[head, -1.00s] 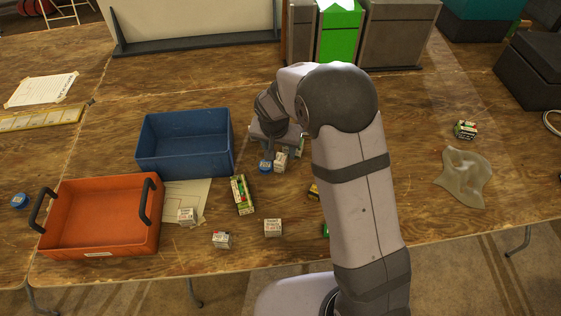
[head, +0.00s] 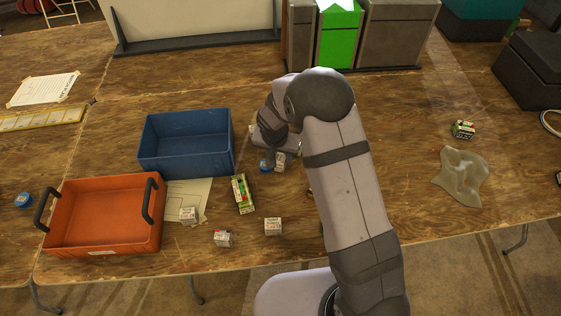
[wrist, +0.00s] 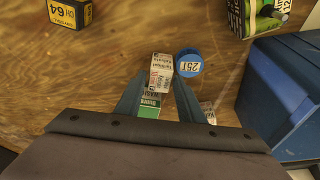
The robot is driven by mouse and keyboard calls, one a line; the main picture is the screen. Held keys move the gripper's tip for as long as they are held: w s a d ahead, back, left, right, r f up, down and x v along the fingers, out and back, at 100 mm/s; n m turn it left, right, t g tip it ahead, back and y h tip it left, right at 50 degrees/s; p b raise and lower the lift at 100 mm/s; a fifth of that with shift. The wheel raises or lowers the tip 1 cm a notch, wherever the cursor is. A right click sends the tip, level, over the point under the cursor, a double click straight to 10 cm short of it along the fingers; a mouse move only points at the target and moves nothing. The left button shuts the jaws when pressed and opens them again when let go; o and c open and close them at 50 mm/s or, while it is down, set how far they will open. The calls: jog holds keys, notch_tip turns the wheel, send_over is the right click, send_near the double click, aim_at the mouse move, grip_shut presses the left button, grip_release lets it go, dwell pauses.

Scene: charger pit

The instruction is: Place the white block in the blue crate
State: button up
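A white block with printed labels (wrist: 161,72) lies between and just beyond the fingertips of my gripper (wrist: 159,78) in the wrist view. The fingers stand apart, with a small gap on each side of the block. In the head view this block (head: 280,162) shows just below my gripper (head: 277,149), partly covered. The blue crate (head: 186,157) stands to the left of my gripper in the head view and looks empty. Its wall also shows at the right of the wrist view (wrist: 280,100).
A blue round can (head: 266,165) sits right beside the block. A green-and-white box (wrist: 149,105) lies between the fingers. An orange crate (head: 52,250), a green carton (head: 242,194) and other white blocks (head: 273,226) lie nearer the front. A crumpled sheet (head: 461,176) lies at right.

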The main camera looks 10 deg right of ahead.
aim_at(280, 159)
grip_shut()
notch_tip(280, 159, up, 10)
jog(key=b, duration=0.1)
jog(key=shift+b, duration=0.35)
